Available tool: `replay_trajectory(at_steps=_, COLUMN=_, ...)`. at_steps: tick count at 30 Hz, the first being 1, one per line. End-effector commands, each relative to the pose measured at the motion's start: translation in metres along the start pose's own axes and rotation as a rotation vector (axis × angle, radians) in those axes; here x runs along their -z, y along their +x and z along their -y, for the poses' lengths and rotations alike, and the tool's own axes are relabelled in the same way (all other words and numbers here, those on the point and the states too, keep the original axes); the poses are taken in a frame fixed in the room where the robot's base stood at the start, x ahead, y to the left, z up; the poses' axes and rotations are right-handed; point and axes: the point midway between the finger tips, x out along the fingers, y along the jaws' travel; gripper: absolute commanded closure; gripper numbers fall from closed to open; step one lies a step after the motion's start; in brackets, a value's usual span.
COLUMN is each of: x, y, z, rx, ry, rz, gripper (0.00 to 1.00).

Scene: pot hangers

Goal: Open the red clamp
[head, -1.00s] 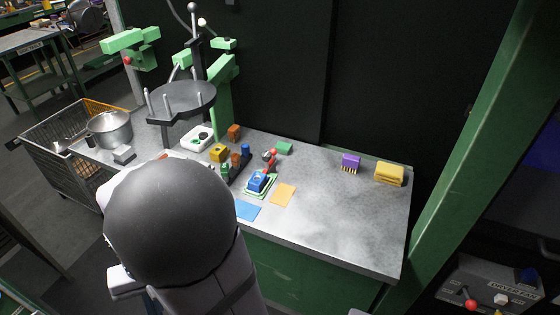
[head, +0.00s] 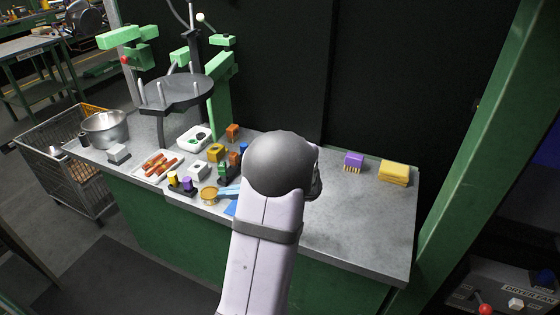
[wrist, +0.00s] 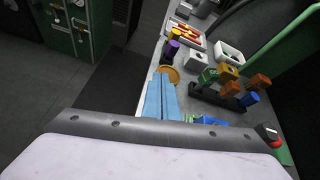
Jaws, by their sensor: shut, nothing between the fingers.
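The red clamp, with a red and dark body, shows only partly in the wrist view (wrist: 268,134), near the right edge. In the head view it is hidden behind my arm. My gripper (head: 222,190) points left over the front part of the counter, its light blue fingers together and empty. In the wrist view my gripper (wrist: 163,73) has its fingertips beside or over a round tan object (head: 209,194). The clamp is well to the right of the fingertips there, apart from them. A blue block (wrist: 211,120) lies between them, partly hidden by my wrist.
A dark rack with coloured blocks (wrist: 227,98), a white block (head: 198,168) and a tray of sausages (head: 159,165) crowd the counter's left. A purple brush (head: 354,160) and yellow sponges (head: 394,173) stand at right. The counter's right front (head: 350,220) is clear.

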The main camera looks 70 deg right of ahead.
Motion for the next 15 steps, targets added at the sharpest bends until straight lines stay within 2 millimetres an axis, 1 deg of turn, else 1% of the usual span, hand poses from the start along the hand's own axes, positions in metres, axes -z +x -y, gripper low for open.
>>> replay_trajectory(at_steps=1, x=0.019, y=-0.016, z=0.025, rx=0.086, ry=0.071, rz=0.021, gripper=1.0)
replay_trajectory(at_steps=2, x=0.026, y=-0.026, z=0.037, rx=0.131, ry=0.108, rz=0.037, gripper=1.0)
replay_trajectory(at_steps=3, x=0.035, y=-0.039, z=0.054, rx=0.189, ry=0.152, rz=0.057, gripper=1.0)
replay_trajectory(at_steps=5, x=0.049, y=-0.06, z=0.075, rx=0.272, ry=0.214, rz=0.087, gripper=1.0)
replay_trajectory(at_steps=6, x=0.058, y=-0.073, z=0.087, rx=0.322, ry=0.248, rz=0.106, gripper=1.0)
replay_trajectory(at_steps=10, x=0.082, y=-0.113, z=0.117, rx=0.454, ry=0.334, rz=0.158, gripper=1.0)
replay_trajectory(at_steps=12, x=0.091, y=-0.129, z=0.126, rx=0.504, ry=0.365, rz=0.18, gripper=1.0)
replay_trajectory(at_steps=15, x=0.1, y=-0.145, z=0.135, rx=0.552, ry=0.392, rz=0.2, gripper=1.0)
